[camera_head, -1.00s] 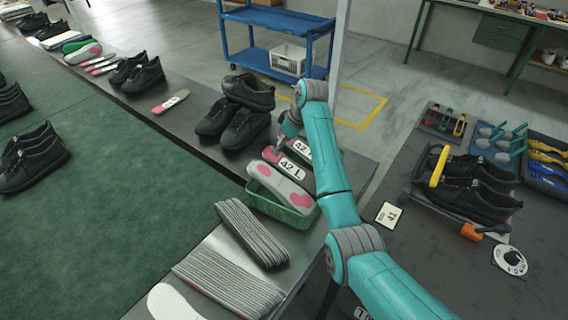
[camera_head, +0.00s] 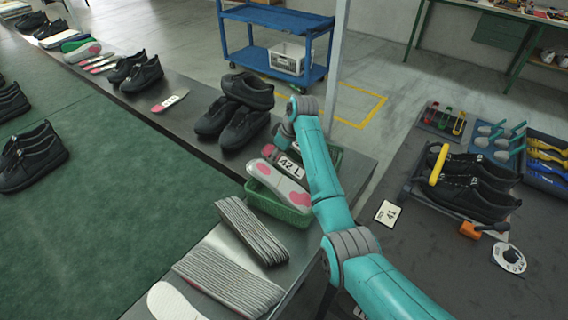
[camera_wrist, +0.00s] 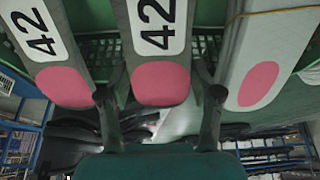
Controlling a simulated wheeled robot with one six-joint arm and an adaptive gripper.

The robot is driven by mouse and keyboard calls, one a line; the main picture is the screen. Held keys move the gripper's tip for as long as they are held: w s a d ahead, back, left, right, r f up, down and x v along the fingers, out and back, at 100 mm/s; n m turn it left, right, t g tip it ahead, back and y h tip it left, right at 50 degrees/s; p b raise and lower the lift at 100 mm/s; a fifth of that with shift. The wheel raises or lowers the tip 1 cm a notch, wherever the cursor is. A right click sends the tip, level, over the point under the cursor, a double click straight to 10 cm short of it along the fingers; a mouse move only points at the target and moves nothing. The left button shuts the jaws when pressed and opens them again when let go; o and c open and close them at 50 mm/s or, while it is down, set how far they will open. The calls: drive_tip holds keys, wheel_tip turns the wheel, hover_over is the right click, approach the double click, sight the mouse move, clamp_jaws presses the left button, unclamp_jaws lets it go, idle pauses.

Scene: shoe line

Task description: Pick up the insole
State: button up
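A green basket (camera_head: 285,208) holds several grey insoles with pink patches. In the head view, one insole (camera_head: 288,166) bears a "42 L" label, and an unlabelled one (camera_head: 278,187) lies in front of it. In the wrist view, a middle insole (camera_wrist: 160,85) labelled 42 stands between my fingers, with another 42 insole (camera_wrist: 65,88) at left and an unlabelled insole (camera_wrist: 258,85) at right. My gripper (camera_wrist: 160,98) is open, its fingers either side of the middle insole's pink end, with a visible gap on each side. In the head view my arm hides the fingers and part of the basket.
Stacks of grey insoles (camera_head: 252,232) lie on the metal table in front of the basket. Black shoes (camera_head: 242,128) stand close behind it at left. A shoe rack (camera_head: 470,185) and tool trays are at right. A blue cart (camera_head: 275,18) stands behind.

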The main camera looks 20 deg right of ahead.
drive_tip(key=shift+c, duration=0.5)
